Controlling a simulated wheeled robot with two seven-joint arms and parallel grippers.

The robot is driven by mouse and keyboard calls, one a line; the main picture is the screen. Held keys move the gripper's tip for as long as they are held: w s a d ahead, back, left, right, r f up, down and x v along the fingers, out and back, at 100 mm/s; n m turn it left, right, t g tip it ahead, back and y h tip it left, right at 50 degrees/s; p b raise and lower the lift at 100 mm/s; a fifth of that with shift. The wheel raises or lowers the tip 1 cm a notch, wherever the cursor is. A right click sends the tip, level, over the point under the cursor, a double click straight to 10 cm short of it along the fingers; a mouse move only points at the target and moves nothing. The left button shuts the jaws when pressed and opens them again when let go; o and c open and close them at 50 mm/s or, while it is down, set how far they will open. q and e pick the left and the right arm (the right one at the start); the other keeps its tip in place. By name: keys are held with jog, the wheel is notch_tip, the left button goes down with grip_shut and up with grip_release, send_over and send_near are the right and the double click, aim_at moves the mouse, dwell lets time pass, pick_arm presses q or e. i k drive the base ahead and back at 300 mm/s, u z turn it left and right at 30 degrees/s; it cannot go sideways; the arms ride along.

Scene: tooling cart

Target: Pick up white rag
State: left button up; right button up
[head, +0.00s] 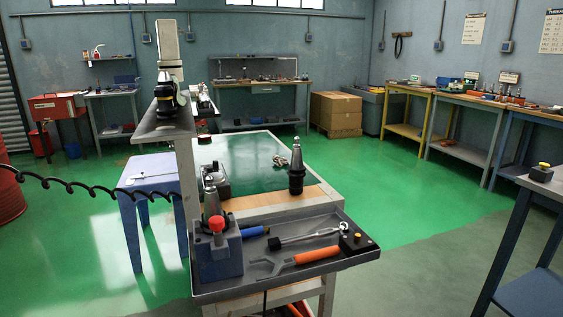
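I cannot make out a white rag for certain in the head view. A small pale crumpled thing (279,161) shows at the far part of the cart's green top, too small to identify. The tooling cart (330,194) stands in front of me with a green mat (245,165) on top. Its dark front tray (215,288) holds a wrench with an orange handle (318,254), a ratchet (308,236) and a blue-handled tool (254,231). Neither of my grippers is in view.
A blue-grey fixture with a red knob (217,224) stands at the tray's left. A black tool holder (297,170) stands upright on the cart. A blue stool (150,180) is at left, a blue bench (543,190) at right. Green floor (420,190) is clear between.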

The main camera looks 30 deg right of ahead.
aim_at(280, 161)
jog(key=z, duration=2.6)
jog(key=i, duration=2.45)
jog(key=u, duration=1.1)
jog(key=i, duration=1.8)
jog(key=u, duration=0.5)
jog(key=i, duration=1.35)
jog(key=u, duration=1)
